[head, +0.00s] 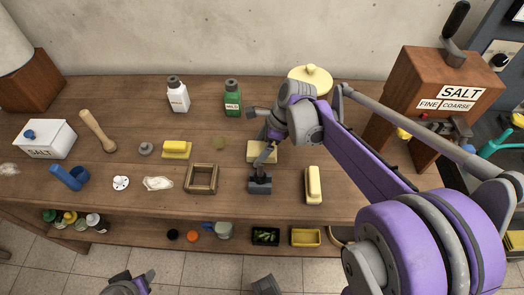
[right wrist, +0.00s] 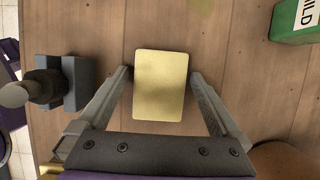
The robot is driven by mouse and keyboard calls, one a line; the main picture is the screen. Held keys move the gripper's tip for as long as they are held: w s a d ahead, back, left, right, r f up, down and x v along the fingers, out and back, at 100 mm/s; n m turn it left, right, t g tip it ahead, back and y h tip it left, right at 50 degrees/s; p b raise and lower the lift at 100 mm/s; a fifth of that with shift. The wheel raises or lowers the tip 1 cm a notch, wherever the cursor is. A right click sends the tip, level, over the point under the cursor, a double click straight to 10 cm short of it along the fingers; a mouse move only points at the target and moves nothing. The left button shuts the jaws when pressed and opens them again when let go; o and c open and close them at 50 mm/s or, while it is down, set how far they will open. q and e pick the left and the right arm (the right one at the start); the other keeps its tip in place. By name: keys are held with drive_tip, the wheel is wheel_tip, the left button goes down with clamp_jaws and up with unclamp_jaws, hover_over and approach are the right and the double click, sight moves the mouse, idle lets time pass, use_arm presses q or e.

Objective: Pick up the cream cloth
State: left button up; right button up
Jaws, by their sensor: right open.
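The cream cloth (head: 262,151) is a flat, pale yellow rectangle on the wooden table, partly covered by my right arm in the head view. In the right wrist view the cloth (right wrist: 160,88) lies flat between the two fingers, with a gap on each side. My right gripper (right wrist: 161,73) is open and empty over it, and it also shows in the head view (head: 255,138). Part of my left arm (head: 130,284) shows at the bottom of the head view, low in front of the table; its jaws are not clear.
A grey block with a knob (right wrist: 72,90) stands close beside one finger. A green bottle (head: 232,98), a wooden frame (head: 187,178), a yellow butter-like block (head: 313,185) and a crumpled white cloth (head: 158,183) are around. A pale lidded pot (head: 311,76) stands behind.

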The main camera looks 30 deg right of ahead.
sight(260, 148)
drive_tip(key=shift+c, duration=0.2)
drive_tip(key=c, duration=1.3)
wheel_tip(260, 148, up, 10)
drive_tip(key=shift+r+p, duration=0.25)
drive_tip(key=shift+p, duration=0.5)
drive_tip(key=o, duration=0.9)
drive_tip(key=c, duration=0.6)
drive_tip(key=shift+w, duration=0.15)
